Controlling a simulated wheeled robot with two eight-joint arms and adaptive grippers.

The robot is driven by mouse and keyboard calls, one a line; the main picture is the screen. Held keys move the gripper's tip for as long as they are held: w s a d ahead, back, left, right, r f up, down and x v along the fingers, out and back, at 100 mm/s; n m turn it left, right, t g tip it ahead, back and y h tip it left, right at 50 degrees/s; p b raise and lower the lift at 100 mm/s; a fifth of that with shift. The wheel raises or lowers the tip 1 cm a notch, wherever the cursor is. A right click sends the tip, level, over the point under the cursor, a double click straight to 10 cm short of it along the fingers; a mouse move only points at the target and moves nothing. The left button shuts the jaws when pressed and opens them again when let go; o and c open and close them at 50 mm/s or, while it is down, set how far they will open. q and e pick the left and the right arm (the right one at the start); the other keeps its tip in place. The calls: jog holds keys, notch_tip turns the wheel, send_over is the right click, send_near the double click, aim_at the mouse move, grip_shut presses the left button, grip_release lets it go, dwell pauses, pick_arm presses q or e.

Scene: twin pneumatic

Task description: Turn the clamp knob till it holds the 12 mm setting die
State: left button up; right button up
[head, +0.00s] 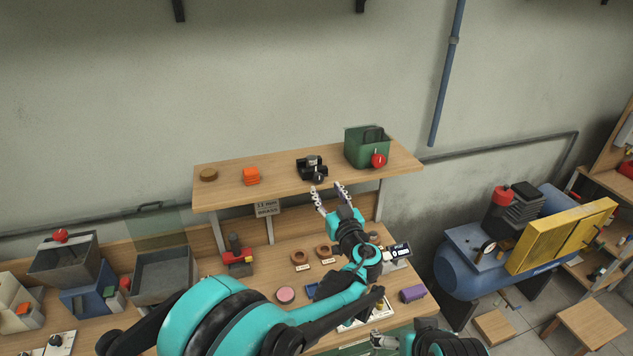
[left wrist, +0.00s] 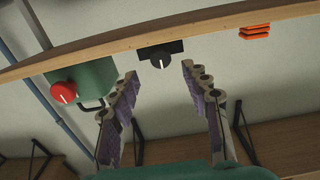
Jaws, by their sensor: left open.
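The black clamp (head: 305,171) stands on the raised wooden shelf, with a small grey piece (head: 313,159) at its top; I cannot tell whether this is the setting die. The clamp's black knob (head: 318,178) faces the front. In the left wrist view the knob (left wrist: 160,62) has a white pointer line and shows between the fingertips. My left gripper (head: 328,189) is open and empty, just in front of and below the knob, with its fingers (left wrist: 160,73) apart on either side and no clear contact. My right gripper (head: 383,342) is partly in view at the bottom; its jaws are unclear.
A green bin (head: 362,152) with a red knob (head: 378,160) stands right of the clamp. An orange stack (head: 251,176) and a brown disc (head: 208,174) are to its left. A sign (head: 266,208) hangs below the shelf.

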aim_at(319, 179)
pick_arm(q)
jog(key=x, duration=0.5)
jog(key=shift+w+a, duration=0.15)
jog(key=shift+w, duration=0.05)
grip_shut()
